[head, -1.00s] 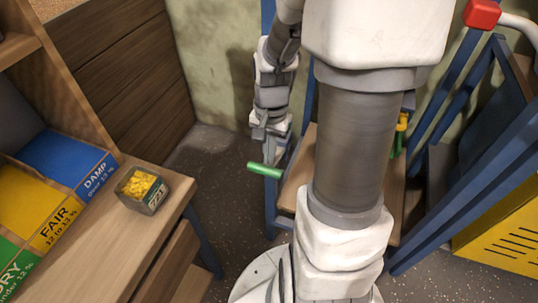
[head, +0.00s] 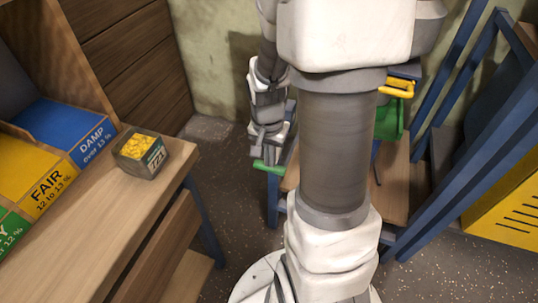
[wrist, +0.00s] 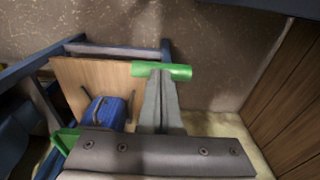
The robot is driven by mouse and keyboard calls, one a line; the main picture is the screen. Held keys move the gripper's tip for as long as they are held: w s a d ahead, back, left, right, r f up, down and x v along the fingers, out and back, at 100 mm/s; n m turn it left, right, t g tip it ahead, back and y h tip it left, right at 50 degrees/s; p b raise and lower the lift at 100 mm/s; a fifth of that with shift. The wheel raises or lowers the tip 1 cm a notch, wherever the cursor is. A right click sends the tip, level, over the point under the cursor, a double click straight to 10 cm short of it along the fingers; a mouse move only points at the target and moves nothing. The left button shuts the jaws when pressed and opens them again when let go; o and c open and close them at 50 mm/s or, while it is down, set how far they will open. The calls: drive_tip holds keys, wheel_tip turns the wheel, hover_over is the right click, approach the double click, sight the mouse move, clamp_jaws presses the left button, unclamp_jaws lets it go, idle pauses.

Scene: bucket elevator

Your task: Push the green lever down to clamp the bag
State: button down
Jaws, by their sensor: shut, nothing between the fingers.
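The green lever's bar-shaped grip (head: 268,167) shows in the head view left of my arm, near the blue frame. It also shows in the wrist view (wrist: 165,71), crosswise at the fingertips. My gripper (head: 268,153) is shut and empty, pointing down. In the wrist view its fingertips (wrist: 159,78) meet the bar; I cannot tell whether they press on it. A blue object (wrist: 104,112) with dark straps lies by the wooden board; I cannot tell whether it is the bag. The lever's pivot is hidden.
A wooden desk (head: 110,205) with a small box (head: 142,154) of yellow grains stands at left. A green part (head: 389,120) with a yellow handle (head: 397,88) is behind my arm. Blue frame bars and a yellow panel (head: 505,205) are at right.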

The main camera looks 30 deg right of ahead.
drive_tip(key=shift+f, duration=0.7)
drive_tip(key=shift+s+f+b, duration=0.1)
drive_tip(key=shift+f+b, duration=0.05)
drive_tip(key=shift+b, duration=0.2)
